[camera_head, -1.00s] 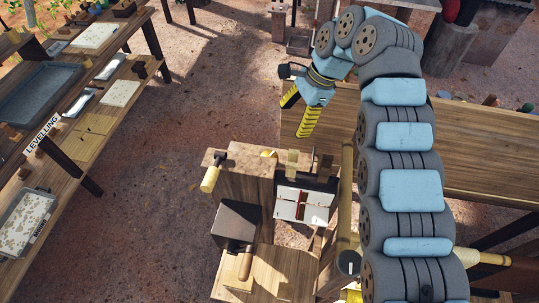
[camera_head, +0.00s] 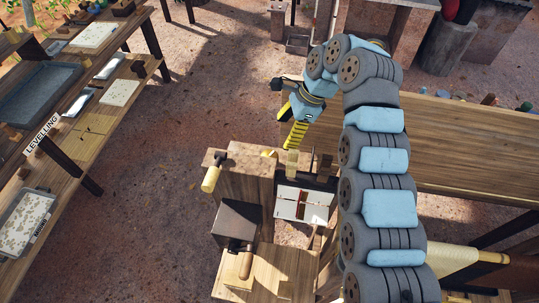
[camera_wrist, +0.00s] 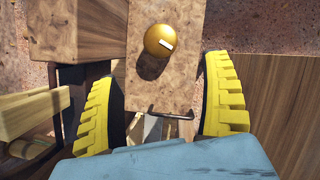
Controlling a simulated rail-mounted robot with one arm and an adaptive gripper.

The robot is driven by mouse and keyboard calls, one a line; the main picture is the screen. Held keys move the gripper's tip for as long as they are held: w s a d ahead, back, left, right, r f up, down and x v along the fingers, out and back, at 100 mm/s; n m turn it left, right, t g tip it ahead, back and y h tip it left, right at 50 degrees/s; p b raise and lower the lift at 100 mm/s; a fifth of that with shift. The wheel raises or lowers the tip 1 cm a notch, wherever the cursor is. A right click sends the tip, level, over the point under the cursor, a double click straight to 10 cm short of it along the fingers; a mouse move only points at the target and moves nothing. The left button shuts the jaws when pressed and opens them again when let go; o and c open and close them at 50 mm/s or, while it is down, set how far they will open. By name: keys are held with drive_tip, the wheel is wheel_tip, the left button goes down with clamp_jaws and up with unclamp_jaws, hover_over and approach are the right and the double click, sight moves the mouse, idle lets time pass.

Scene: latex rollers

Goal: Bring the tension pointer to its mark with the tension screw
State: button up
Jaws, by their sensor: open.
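A round brass knob (camera_wrist: 159,41) with a white mark, probably the tension screw's head, sits on a wooden block (camera_wrist: 150,85) in the wrist view. My gripper (camera_wrist: 160,70) is open, its yellow fingers on either side of the block, with nothing held. In the head view my gripper (camera_head: 290,122) is at the far end of the wooden roller machine (camera_head: 247,168). A white panel (camera_head: 289,204) on the machine carries a thin red-brown upright bar (camera_head: 302,204), which may be the tension pointer. Its mark is too small to make out.
A crank with a pale handle (camera_head: 210,179) sticks out at the machine's left. A dark box (camera_head: 238,220) and a wooden handle (camera_head: 246,262) are nearer. A long wooden table (camera_head: 470,155) stands at right, shelves with trays (camera_head: 50,85) at left.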

drive_tip(key=shift+p+x, duration=0.4)
drive_tip(key=shift+x, duration=5.55)
drive_tip(key=shift+c, duration=0.4)
drive_tip(key=c, duration=1.1)
